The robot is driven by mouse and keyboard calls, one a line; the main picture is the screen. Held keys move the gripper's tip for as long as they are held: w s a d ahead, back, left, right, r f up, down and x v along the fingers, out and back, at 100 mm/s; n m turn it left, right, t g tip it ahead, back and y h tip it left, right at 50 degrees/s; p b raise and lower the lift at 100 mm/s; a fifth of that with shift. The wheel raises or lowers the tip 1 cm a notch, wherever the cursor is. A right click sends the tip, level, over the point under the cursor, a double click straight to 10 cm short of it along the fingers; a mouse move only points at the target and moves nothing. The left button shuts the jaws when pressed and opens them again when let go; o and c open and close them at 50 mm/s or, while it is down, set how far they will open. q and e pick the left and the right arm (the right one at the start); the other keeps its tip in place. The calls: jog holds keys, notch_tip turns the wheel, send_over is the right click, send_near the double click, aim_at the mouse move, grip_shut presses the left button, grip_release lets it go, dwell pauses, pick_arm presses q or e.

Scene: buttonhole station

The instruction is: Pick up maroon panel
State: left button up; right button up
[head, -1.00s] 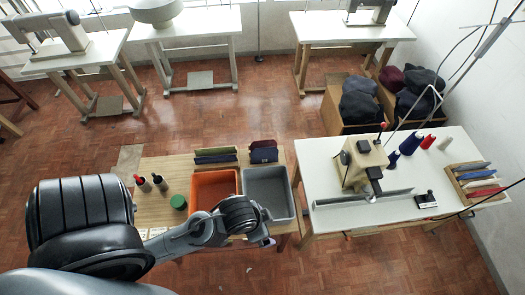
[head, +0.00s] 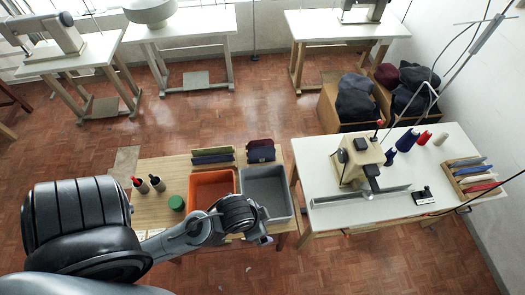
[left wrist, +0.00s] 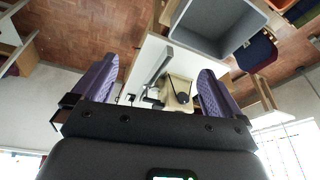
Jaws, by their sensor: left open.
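A small stack at the back edge of the wooden table shows a maroon panel (head: 260,143) on or behind dark navy ones (head: 261,155); I cannot tell exactly how they lie. My left gripper (head: 264,240) is low over the front of the table, by the near side of the grey bin and apart from the stack. In the left wrist view its two purple fingers (left wrist: 155,82) are spread wide with nothing between them. The grey bin (left wrist: 222,52) and dark panels beside it show at the upper right there. My right gripper is not in view.
A white machine table (head: 400,220) is at right.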

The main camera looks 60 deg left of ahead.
pick_arm(q)
jog(key=shift+d, duration=0.15)
jog(key=c, duration=1.2)
